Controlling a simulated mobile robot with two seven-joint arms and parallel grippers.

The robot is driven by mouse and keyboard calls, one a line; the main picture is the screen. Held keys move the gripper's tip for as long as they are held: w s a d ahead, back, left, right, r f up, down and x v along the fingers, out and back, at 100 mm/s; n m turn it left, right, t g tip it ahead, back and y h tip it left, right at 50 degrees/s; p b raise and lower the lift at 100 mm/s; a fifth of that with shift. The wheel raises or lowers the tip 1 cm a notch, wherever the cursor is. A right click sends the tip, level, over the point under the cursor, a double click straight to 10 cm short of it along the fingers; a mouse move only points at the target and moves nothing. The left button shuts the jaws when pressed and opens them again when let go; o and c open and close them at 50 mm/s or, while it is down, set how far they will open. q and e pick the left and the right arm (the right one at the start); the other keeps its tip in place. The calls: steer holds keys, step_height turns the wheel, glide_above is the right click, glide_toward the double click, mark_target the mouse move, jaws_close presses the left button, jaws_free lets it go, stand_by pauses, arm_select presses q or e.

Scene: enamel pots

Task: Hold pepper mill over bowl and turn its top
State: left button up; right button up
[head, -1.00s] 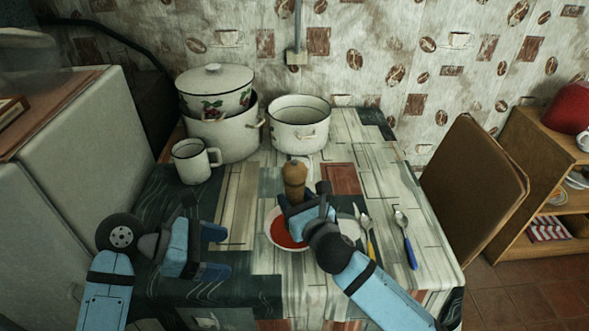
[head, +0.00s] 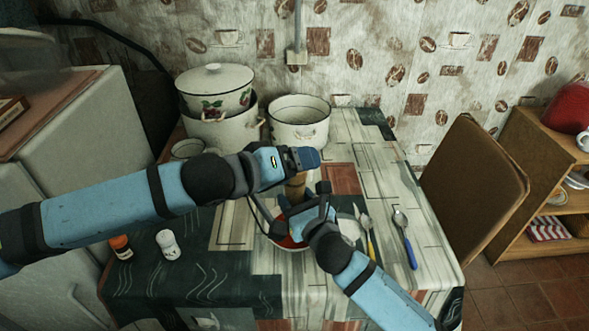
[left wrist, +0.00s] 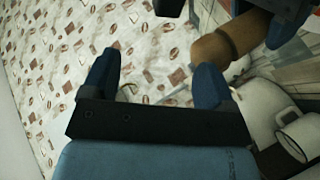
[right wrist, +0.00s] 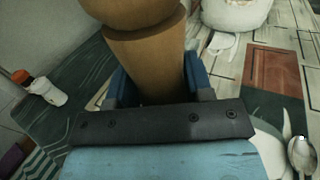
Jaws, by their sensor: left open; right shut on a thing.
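The wooden pepper mill (head: 295,186) stands upright over the bowl in the head view, its top hidden behind my left gripper. My right gripper (head: 306,203) is shut on the mill's lower body, which fills much of the right wrist view (right wrist: 147,60). The bowl (head: 288,244) holds something red and is partly hidden by my right gripper. My left gripper (head: 305,159) is level with the mill's top in the head view. In the left wrist view its fingers (left wrist: 157,82) are apart with nothing between them, and the mill (left wrist: 222,45) lies beyond them to the right.
Enamel pots (head: 300,122) stand at the back of the table, with a mug (head: 187,149) partly hidden by my left arm. A fork and spoons (head: 404,235) lie right of the bowl. Two small shakers (head: 168,245) stand at the left. A chair (head: 474,195) is at the right.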

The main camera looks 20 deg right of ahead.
arm_select(q)
steer(key=w+a+f+m+g, duration=0.15)
steer(key=w+a+m, duration=0.25)
steer(key=a+m, duration=0.65)
steer(key=shift+m+g, duration=0.35)
steer(key=shift+m, duration=0.4)
steer(key=x, duration=1.3)
steer(key=shift+s+d+r, duration=0.3)
steer(key=shift+d+r, duration=0.05)
steer(key=shift+d, duration=0.05)
steer(key=c, duration=0.9)
